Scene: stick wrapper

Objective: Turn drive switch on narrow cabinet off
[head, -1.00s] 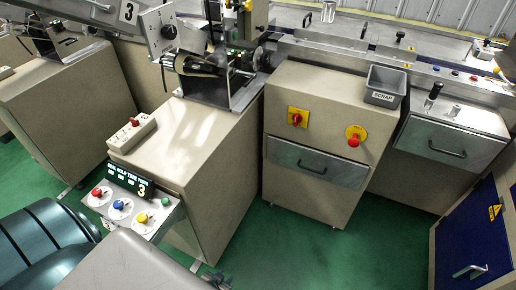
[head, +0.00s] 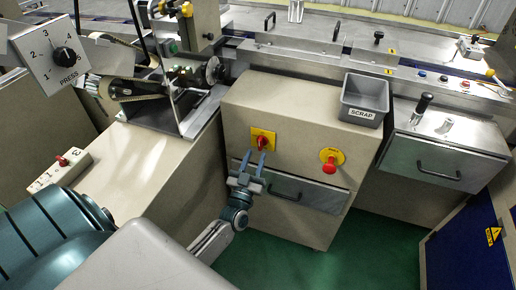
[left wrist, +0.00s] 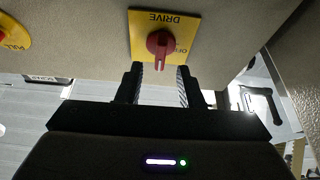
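The drive switch (head: 259,142) is a red rotary knob on a yellow plate on the front of the narrow beige cabinet (head: 290,112). In the left wrist view the red knob (left wrist: 162,43) sits on the yellow plate (left wrist: 141,20), marked DRIVE and OFF, which appears upside down. The knob's narrow end points straight down in that view, not at OFF. My left gripper (head: 254,160) is just in front of the knob. In the left wrist view its two fingers (left wrist: 161,80) are apart, with nothing between them, just short of the knob. My right gripper is not in view.
A red push button on a yellow plate (head: 329,162) is to the right of the switch. A drawer with a handle (head: 285,190) lies below. A grey SCRAP bin (head: 364,98) stands on top at the right. A blue-panelled cabinet door (head: 470,250) is at lower right.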

